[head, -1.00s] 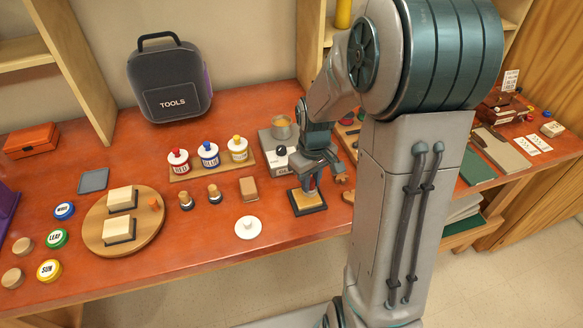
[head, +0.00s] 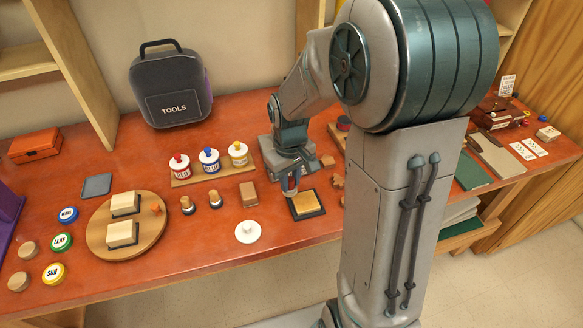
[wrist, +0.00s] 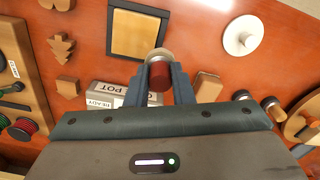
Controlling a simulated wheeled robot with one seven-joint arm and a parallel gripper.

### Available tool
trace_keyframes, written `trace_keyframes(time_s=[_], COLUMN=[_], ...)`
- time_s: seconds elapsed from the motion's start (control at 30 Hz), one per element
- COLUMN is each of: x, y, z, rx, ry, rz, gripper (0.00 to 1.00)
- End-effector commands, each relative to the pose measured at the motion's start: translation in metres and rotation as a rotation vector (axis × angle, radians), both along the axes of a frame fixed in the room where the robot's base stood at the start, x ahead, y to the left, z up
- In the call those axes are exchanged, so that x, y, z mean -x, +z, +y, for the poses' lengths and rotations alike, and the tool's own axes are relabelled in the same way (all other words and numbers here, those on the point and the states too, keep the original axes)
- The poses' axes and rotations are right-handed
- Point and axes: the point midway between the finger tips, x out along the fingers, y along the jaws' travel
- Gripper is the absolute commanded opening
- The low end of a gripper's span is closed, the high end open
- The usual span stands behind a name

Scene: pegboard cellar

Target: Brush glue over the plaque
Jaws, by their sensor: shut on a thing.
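The plaque (head: 307,203) is a flat square with a golden-tan face and a dark border, lying on the red bench. It also shows in the wrist view (wrist: 137,35). My gripper (head: 291,189) is at the plaque's upper left corner in the head view. In the wrist view my gripper (wrist: 160,85) is shut on the brush (wrist: 159,71), which has a dark red handle and a pale round end. The brush end overlaps the plaque's border there; contact cannot be told. The grey glue pot unit (wrist: 110,92) is partly behind my gripper, and its pot is hidden in the head view.
A wooden block (head: 249,194), two small stampers (head: 201,202) and a white knobbed lid (head: 248,227) lie left of the plaque. A round board (head: 104,248) holds two blocks. Bench room before the plaque is clear.

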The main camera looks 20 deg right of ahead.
Motion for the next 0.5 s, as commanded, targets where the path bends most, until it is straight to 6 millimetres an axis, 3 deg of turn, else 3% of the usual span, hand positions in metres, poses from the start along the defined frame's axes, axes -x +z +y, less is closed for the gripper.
trace_keyframes(time_s=[0.3, 0.5], x=[0.0, 0.0], y=[0.032, 0.038], z=[0.001, 0.001], rx=[0.001, 0.0], ry=[0.002, 0.002], rz=[-0.001, 0.0], gripper=[0.03, 0.03])
